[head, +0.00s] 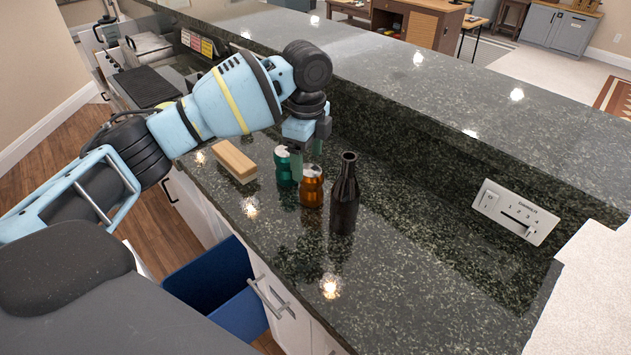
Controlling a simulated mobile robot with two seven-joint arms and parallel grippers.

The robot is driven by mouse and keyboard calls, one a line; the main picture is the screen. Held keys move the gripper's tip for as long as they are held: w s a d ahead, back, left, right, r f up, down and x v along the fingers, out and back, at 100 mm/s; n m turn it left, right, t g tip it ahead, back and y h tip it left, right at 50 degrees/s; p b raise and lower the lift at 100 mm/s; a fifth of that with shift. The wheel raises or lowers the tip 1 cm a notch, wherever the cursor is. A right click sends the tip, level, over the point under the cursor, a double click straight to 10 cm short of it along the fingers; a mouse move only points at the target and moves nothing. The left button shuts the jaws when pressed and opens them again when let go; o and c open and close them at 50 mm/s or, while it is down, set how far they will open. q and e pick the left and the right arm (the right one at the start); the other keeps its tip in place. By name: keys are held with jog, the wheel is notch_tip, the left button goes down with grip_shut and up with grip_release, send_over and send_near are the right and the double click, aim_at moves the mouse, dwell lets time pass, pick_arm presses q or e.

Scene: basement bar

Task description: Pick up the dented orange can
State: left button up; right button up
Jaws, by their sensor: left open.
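The dented orange can (311,190) stands upright on the dark granite counter, between a teal can and a dark bottle. Its top is partly covered by my left gripper. My left gripper (306,165) points down just above and around the top of the orange can, with its fingers apart. One finger shows in front of the teal can, to the left of the orange can; the other is behind, near the orange can's top. I cannot tell whether either finger touches it. My right gripper is not in view.
The teal can (283,168) stands close on the left and the dark bottle (345,198) close on the right. A wooden block (235,161) lies farther left. A raised ledge runs behind. A blue bin (212,290) stands below the counter's front. Counter at right is clear.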

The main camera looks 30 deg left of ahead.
aim_at(310, 172)
pick_arm(q)
jog(key=shift+s+f, duration=0.1)
jog(key=shift+f, duration=1.2)
jog(key=shift+d+f, duration=0.2)
jog(key=shift+f, duration=1.1)
jog(key=shift+d+f, duration=0.2)
jog(key=shift+f, duration=1.05)
jog(key=c, duration=1)
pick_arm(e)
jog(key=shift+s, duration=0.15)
pick_arm(q)
jog(key=shift+r, duration=0.1)
